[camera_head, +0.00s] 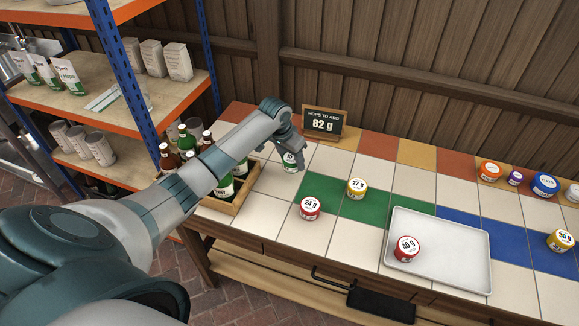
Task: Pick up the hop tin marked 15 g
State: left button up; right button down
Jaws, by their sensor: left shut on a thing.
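My left gripper (291,148) reaches over the tiled counter, below the small sign, and is shut on a small tin with a white lid and green marking (291,162). The gripper covers part of this tin and its number is too small to read, so I cannot tell if it is the 15 g one. I cannot tell whether it touches the tiles. A red tin marked 24 g (310,208) and a yellow tin marked 27 g (357,188) stand nearby. A red tin that seems marked 40 g (406,250) is on the white tray (455,262). My right gripper is not in view.
A sign reads hops to add 82 g (323,123). A wooden crate (222,207) with bottles stands under my left arm. A yellow tin (560,241) and several others, including a blue one (544,185), are at the right. A shelf rack (130,85) stands left.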

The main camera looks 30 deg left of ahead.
pick_arm(q)
jog(key=s+d+r+b, duration=0.2)
jog(key=d+r, duration=0.4)
jog(key=d, duration=0.4)
jog(key=shift+s+d, duration=0.15)
jog(key=shift+s, duration=0.25)
